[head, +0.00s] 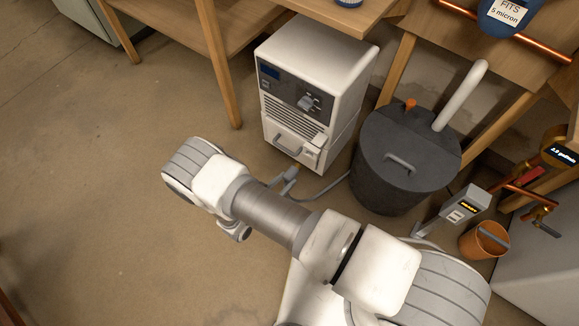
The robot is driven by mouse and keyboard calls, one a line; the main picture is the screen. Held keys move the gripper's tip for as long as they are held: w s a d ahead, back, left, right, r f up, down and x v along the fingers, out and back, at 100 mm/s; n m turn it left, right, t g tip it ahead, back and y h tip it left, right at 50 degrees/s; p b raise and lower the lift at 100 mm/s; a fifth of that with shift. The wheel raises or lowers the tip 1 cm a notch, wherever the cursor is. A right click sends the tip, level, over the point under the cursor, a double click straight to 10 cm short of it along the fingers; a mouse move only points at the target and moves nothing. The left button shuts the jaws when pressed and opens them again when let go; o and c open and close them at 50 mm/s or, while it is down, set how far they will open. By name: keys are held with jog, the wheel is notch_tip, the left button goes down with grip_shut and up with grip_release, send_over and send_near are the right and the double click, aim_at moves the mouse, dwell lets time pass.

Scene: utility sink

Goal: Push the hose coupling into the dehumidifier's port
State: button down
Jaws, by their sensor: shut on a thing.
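The dehumidifier (310,85) is a white box with a dark control panel, standing on the floor under the wooden bench. A small light-coloured port fitting (312,154) shows low on its front, at the right. My gripper (287,180) shows only as a small grey part past my forearm, just below the dehumidifier's front; most of it is hidden. A grey hose (328,190) runs from beside the dark bin to my gripper. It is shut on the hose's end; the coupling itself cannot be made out. The gripper looks apart from the port in this view.
A dark lidded bin (405,158) with a pale pipe stands right of the dehumidifier. Wooden bench legs (219,65) rise behind. Open floor lies at left.

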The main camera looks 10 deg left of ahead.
aim_at(294, 172)
jog(key=shift+s+a+f, duration=0.1)
jog(key=shift+s+f, duration=0.35)
jog(key=shift+f, duration=0.3)
jog(key=shift+w, duration=0.1)
jog(key=shift+w+d, duration=0.35)
jog(key=shift+w, duration=0.5)
jog(key=shift+w+d, duration=0.4)
jog(key=shift+w, duration=0.5)
jog(key=shift+w+d, duration=0.35)
jog(key=shift+w, duration=0.5)
jog(key=shift+w+d, duration=0.3)
jog(key=shift+w, duration=0.45)
jog(key=shift+w+d, duration=0.3)
jog(key=shift+w, duration=0.45)
jog(key=shift+c, duration=2.1)
grip_release()
jog(key=p+v, duration=0.4)
jog(key=v, duration=1.3)
jog(key=shift+s+p, duration=0.2)
jog(key=shift+p, duration=0.1)
